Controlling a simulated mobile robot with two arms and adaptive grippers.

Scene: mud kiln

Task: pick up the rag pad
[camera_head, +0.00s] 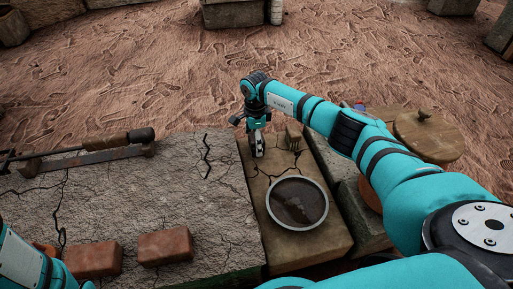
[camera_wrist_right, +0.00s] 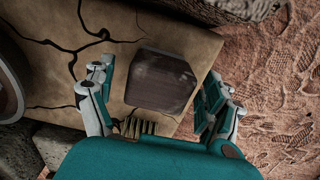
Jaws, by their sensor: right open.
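A dull grey-brown block with rounded edges, which looks like the rag pad (camera_wrist_right: 160,82), lies on a cracked tan slab (camera_wrist_right: 120,25) in the right wrist view. My right gripper (camera_wrist_right: 156,78) is open, with one finger on each side of the pad and visible gaps between.
A round sieve-like pan (camera_head: 297,203) lies nearer on the slab. Two bricks (camera_head: 165,246) (camera_head: 94,260) and a long wooden-handled tool (camera_head: 118,140) lie on the cracked table (camera_head: 150,195). A round wooden lid (camera_head: 430,135) is at right.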

